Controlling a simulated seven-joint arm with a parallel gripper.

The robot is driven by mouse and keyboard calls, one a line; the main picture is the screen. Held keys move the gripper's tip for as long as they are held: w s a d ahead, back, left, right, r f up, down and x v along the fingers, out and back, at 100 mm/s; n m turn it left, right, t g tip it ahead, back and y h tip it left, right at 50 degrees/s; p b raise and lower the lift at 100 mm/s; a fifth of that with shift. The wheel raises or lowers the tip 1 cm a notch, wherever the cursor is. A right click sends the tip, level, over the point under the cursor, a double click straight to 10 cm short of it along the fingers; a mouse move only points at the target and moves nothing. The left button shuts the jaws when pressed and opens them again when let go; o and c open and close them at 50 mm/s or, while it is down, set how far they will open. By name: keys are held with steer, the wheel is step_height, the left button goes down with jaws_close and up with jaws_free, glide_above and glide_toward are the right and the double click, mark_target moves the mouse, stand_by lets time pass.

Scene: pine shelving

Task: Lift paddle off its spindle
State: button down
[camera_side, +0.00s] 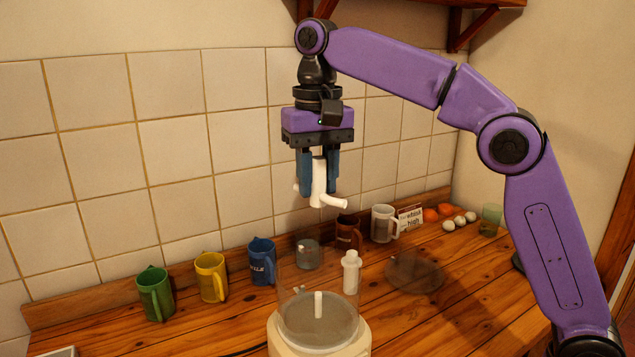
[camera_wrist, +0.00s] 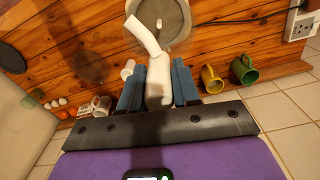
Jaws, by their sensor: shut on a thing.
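The white paddle (camera_side: 317,181), a hub with curved arms, hangs upright in my gripper (camera_side: 319,188). The blue fingers are shut on its hub, one on each side. The paddle is well above the processor bowl (camera_side: 281,290) and apart from it. The bowl is clear-walled on a cream base (camera_side: 318,345). Its short white spindle (camera_side: 319,304) stands bare in the middle. In the wrist view the paddle (camera_wrist: 158,82) sits between the fingers, with one arm reaching toward the bowl's rim (camera_wrist: 188,30). The far side of the hub is hidden.
A white bottle-shaped piece (camera_side: 351,272) stands right behind the bowl. A clear round lid (camera_side: 415,272) lies to the right. Green (camera_side: 155,295), yellow (camera_side: 211,277), blue (camera_side: 262,262), brown and white mugs line the tiled wall. Eggs (camera_side: 458,219) lie far right. The air around the paddle is clear.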

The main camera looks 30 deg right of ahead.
steer(key=shift+r, duration=0.75)
steer(key=s+r, duration=0.2)
steer(key=s, duration=0.5)
stand_by(0.6)
stand_by(0.4)
